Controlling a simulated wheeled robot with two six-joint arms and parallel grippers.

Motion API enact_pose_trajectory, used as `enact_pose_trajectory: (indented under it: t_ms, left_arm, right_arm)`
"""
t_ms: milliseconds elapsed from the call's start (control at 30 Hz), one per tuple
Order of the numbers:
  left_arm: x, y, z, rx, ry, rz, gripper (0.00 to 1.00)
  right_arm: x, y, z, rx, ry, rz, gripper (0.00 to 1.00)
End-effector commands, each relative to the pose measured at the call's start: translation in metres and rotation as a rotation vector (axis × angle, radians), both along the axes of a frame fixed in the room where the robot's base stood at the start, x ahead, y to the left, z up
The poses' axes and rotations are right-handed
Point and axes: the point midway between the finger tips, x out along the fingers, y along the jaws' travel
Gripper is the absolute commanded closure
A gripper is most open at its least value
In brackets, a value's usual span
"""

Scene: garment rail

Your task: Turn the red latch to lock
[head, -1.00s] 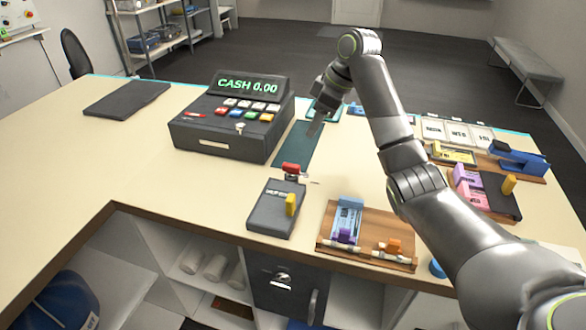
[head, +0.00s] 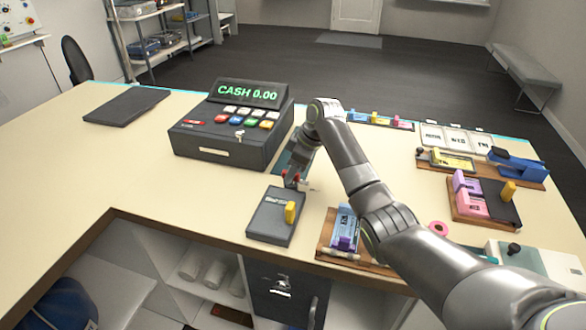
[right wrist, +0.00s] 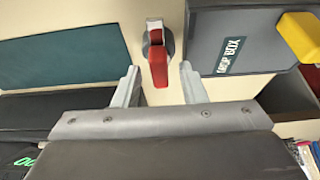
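The red latch (head: 296,176) stands on the counter at the back edge of the dark grey drop box (head: 268,215), partly hidden by my right gripper (head: 291,180). In the right wrist view the latch's red handle (right wrist: 158,66) sits on a round grey base and points toward the gripper. The right gripper (right wrist: 160,75) is open, with one finger on each side of the handle's end. Gaps show between the handle and both fingers. My left gripper is not in view.
The cash register (head: 230,130) stands left of my right gripper. A yellow knob (head: 290,212) rises from the drop box. A wooden tray (head: 325,235) lies to its right, partly behind my right arm. The counter's left side is mostly clear.

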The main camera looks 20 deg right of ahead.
Motion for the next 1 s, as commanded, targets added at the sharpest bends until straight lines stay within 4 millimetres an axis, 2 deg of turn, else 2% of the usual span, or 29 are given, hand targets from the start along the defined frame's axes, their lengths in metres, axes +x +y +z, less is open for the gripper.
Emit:
enact_pose_trajectory:
  t_ms: [133,400,433,767,1000]
  left_arm:
    - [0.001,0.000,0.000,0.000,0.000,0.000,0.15]
    - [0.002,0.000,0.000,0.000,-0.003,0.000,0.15]
    - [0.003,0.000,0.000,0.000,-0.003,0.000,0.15]
    - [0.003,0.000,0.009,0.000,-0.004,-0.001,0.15]
    - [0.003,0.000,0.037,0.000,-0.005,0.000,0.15]
  right_arm:
    - [0.000,0.000,0.000,0.000,0.000,0.000,0.63]
    - [0.000,0.000,0.000,0.000,0.000,-0.001,0.98]
    - [0.000,0.000,0.000,0.000,0.000,-0.001,1.00]
    - [-0.001,0.000,0.002,0.000,0.001,-0.036,1.00]
    - [-0.002,0.001,0.006,0.001,0.003,-0.169,1.00]
